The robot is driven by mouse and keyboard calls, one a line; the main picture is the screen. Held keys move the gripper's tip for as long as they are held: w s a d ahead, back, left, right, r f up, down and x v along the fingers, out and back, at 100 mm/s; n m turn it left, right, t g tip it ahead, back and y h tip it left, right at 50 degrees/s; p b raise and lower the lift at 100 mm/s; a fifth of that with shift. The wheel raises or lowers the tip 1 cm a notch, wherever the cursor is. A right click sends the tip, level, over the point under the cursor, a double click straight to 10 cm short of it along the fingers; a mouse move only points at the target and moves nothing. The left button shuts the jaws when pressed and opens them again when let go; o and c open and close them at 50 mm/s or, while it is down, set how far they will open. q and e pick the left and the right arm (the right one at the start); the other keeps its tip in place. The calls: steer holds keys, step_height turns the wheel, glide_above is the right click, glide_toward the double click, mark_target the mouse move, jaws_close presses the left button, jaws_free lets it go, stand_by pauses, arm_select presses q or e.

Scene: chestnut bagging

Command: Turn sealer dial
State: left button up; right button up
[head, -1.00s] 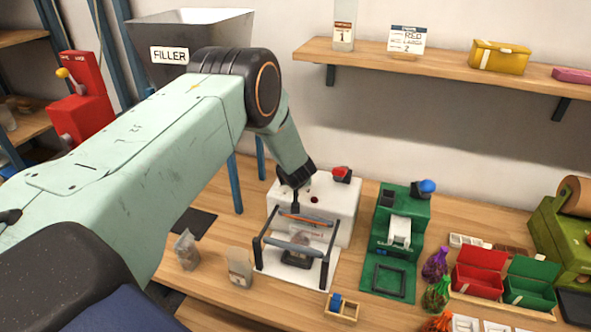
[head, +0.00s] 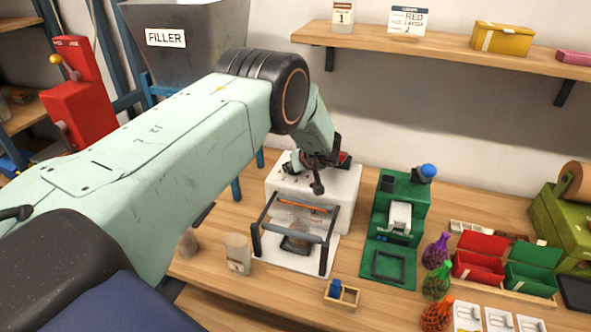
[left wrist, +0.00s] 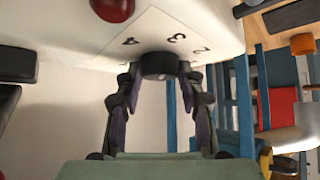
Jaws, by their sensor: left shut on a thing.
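The white sealer (head: 345,187) stands on the bench, with its framed press bars in front and a dark packet (head: 296,243) beneath them. My left gripper (head: 308,172) is at the sealer's upper part. In the left wrist view, my left gripper (left wrist: 158,88) is shut on the round black sealer dial (left wrist: 158,64), one finger on either side. A white plate with the printed numbers 2, 3 and 4 (left wrist: 174,38) sits behind the dial. A red knob (left wrist: 113,8) shows beyond it. In the head view the gripper hides the dial. My right gripper is out of view.
A green machine with a blue knob (head: 402,212) stands right of the sealer. A clear bag (head: 237,252) and a small wooden tray (head: 341,294) are in front. Red (head: 479,266) and green (head: 530,281) bins lie to the right. A filler hopper (head: 185,40) is behind my arm.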

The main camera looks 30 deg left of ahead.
arm_select(q)
steer(key=shift+r, duration=0.15)
steer(key=shift+w, duration=0.1)
stand_by(0.3)
steer(key=o, duration=1.2)
steer(key=shift+s+d, duration=0.1)
steer(key=shift+s, duration=0.1)
steer(key=shift+c, duration=0.2)
steer(key=shift+w, duration=0.1)
steer(key=v, duration=1.2)
